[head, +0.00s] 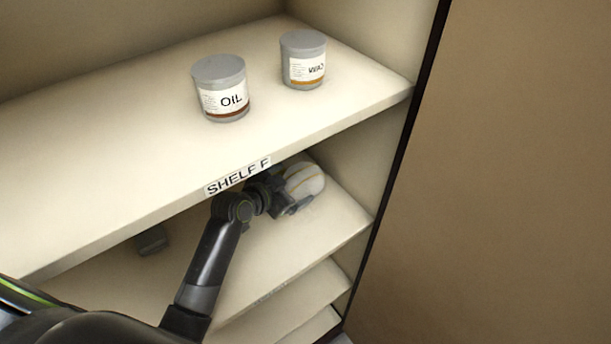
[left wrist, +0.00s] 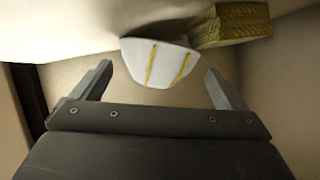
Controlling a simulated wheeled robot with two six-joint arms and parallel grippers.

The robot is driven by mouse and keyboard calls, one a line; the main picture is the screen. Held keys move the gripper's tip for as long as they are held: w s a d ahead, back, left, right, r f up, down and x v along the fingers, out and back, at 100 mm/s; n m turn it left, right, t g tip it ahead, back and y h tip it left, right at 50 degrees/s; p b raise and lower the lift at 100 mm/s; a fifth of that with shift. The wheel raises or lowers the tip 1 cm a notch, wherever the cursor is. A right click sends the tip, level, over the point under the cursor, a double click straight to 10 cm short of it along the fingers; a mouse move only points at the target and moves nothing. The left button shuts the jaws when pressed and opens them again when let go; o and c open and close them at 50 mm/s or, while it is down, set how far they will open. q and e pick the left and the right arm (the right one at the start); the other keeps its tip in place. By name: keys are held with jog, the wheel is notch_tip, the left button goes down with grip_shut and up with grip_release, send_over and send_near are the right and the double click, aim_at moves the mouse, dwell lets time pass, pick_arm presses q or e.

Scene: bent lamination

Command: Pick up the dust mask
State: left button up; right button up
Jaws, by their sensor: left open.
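The dust mask (head: 306,180) is white with yellow straps and sits on the shelf below the one labelled SHELF F. In the left wrist view the mask (left wrist: 158,62) lies ahead, between and beyond the two fingers. My left gripper (head: 297,205) reaches in under the upper shelf, close to the mask. It is open, with its fingers (left wrist: 160,82) spread apart and nothing held. Part of the mask is hidden behind the gripper in the head view. My right gripper is not in view.
The upper shelf (head: 130,150) overhangs my arm and carries an OIL can (head: 220,88) and a second labelled can (head: 303,60). A wooden block (left wrist: 232,24) lies right beside the mask in the wrist view. A dark object (head: 151,240) lies further left on the lower shelf.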

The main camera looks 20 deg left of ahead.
aim_at(301, 179)
pick_arm(q)
jog(key=shift+p+x, duration=0.75)
jog(key=shift+x, duration=1.6)
jog(key=shift+r, duration=0.1)
jog(key=c, duration=0.6)
